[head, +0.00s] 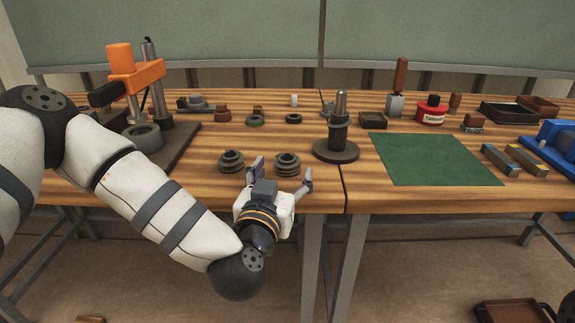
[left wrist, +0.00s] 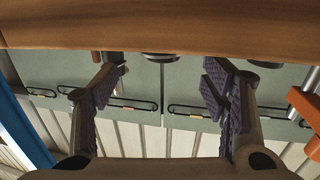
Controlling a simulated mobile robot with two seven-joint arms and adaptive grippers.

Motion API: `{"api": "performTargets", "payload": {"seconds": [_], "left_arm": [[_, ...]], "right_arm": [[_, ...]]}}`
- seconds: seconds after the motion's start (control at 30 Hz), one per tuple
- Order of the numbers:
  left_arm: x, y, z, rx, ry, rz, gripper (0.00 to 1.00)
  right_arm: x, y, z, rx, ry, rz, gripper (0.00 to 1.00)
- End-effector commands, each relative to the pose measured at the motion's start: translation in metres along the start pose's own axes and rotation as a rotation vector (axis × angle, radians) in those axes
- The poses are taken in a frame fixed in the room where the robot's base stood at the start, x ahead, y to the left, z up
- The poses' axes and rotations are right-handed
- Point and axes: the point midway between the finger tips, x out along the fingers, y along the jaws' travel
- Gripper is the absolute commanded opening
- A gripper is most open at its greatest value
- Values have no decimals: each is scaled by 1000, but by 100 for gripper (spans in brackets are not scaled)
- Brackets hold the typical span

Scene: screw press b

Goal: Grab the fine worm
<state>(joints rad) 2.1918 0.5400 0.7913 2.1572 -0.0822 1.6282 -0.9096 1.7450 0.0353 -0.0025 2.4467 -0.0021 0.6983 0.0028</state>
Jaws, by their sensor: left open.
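Two dark grey, ridged, ring-like pieces stand on the wooden table near its front edge: a left one (head: 231,161) and a right one (head: 287,164). Both look like worms; I cannot tell from their threads which is the fine one. My left gripper (head: 281,176) is open and empty at the front edge, its fingers spread to either side of the right piece and apparently still in front of it. In the left wrist view the open fingers (left wrist: 165,82) show below the table edge, with a dark round piece (left wrist: 160,57) between them, mostly cut off.
An orange press (head: 135,75) stands at the left behind my arm. A dark post on a round base (head: 336,151) stands right of the worms. A green mat (head: 432,160) lies further right. Small parts and trays line the back.

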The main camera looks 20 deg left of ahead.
Motion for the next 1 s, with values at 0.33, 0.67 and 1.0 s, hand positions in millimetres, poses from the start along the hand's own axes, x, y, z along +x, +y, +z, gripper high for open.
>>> {"api": "performTargets", "payload": {"seconds": [0.33, 0.67, 1.0], "left_arm": [[56, -4, 0, 0, -3, 0, 67], [63, -4, -2, 1, -2, 3, 58], [63, -3, -2, 0, 0, 3, 2]], "right_arm": [[8, 0, 3, -1, -18, 1, 40], [8, 0, 3, -2, -18, 1, 40], [8, 0, 3, -2, -18, 1, 40]]}}
